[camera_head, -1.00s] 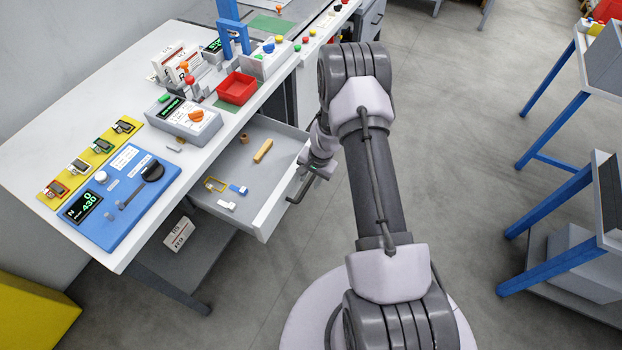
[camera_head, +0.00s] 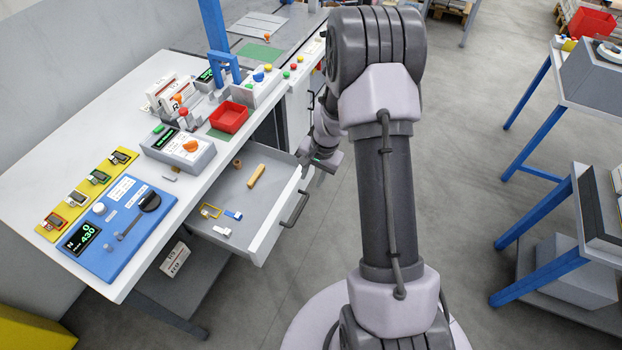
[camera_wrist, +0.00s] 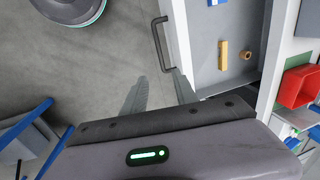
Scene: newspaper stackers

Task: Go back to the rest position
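My gripper (camera_wrist: 160,88) shows at the bottom of the wrist view with its two fingers apart and nothing between them. In the head view my gripper (camera_head: 312,170) is partly hidden by my arm, to the right of the open drawer (camera_head: 262,222). The drawer's dark handle (camera_head: 294,209) is clear of the fingers in the head view. In the wrist view the handle (camera_wrist: 160,45) lies beyond the fingertips.
The drawer holds a wooden block (camera_head: 256,176), a small brown ring (camera_head: 237,163) and small yellow, blue and white parts. The worktop above carries a blue control panel (camera_head: 118,226) and a red bin (camera_head: 229,117). Blue-legged tables (camera_head: 535,150) stand right.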

